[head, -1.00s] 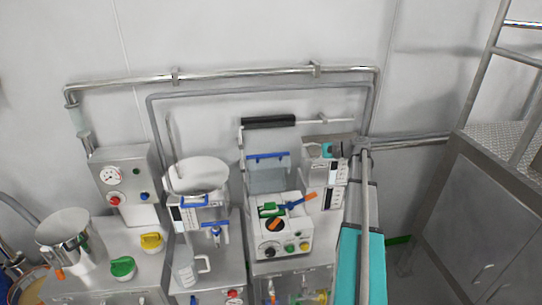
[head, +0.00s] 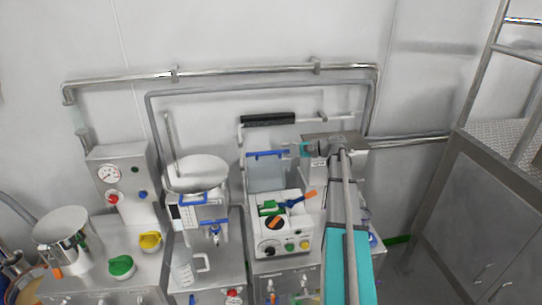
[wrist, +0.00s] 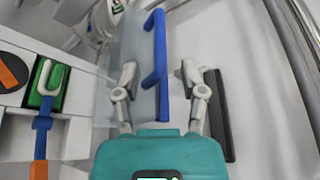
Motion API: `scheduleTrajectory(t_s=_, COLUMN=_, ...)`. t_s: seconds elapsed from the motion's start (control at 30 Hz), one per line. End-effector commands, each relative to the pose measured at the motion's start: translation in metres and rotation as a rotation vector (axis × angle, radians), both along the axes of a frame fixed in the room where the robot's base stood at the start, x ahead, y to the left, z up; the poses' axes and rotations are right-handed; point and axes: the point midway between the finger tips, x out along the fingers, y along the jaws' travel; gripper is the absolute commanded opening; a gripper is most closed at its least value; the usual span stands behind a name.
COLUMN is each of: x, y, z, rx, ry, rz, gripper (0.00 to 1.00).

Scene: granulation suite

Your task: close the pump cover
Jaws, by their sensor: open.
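The white pump (head: 285,235) stands on the steel bench, with a green pump head (head: 270,209) and a blue lever with an orange end on top. Its clear cover (head: 268,178) stands raised behind it, with a blue handle (head: 262,155) along its upper edge. The blue handle also shows in the wrist view (wrist: 160,45), as does the clear cover (wrist: 132,105). My gripper (head: 299,150) is just right of the handle in the head view. In the wrist view my gripper (wrist: 158,72) is open, its fingers appearing on either side of the handle; contact is unclear.
A black-gripped bar (head: 268,120) is behind the cover. A grey box (head: 355,143) sits behind my arm. Steel pipes run along the wall.

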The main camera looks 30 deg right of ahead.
Motion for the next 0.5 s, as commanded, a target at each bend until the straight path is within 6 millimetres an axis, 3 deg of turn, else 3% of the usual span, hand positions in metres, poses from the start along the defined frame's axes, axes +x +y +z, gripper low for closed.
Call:
scheduleTrajectory(t_s=0.2, x=0.018, y=0.027, z=-0.008, rx=-0.001, ry=0.000, rz=0.002, gripper=0.54)
scheduleTrajectory(t_s=0.5, x=0.032, y=0.045, z=-0.012, rx=-0.001, ry=-0.001, rz=0.000, gripper=0.54)
